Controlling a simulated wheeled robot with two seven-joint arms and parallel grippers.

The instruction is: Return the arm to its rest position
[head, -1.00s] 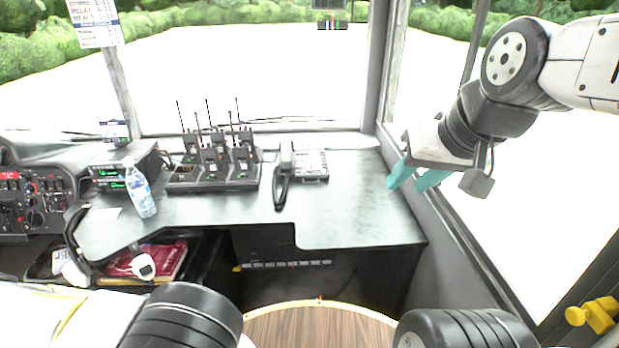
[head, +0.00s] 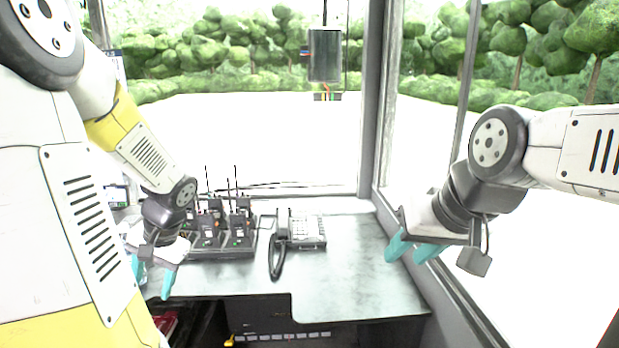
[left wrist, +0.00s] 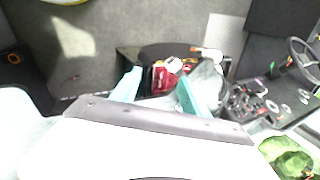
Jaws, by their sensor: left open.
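My left arm reaches in from the left of the head view, its left gripper (head: 152,280) pointing down over the left part of the grey desk (head: 350,270). Its teal fingers are apart. In the left wrist view the left gripper (left wrist: 157,92) shows both fingers spread, with no object clearly held between them. My right gripper (head: 410,250) is at the desk's right side, near the side window, fingers apart and empty, pointing down and left.
A charger rack with several handheld radios (head: 222,243) and a corded phone (head: 305,230) stand on the desk. A dark box (head: 325,55) hangs near the windscreen. The left wrist view shows a red item (left wrist: 162,78) in a dark tray and a steering wheel (left wrist: 303,52).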

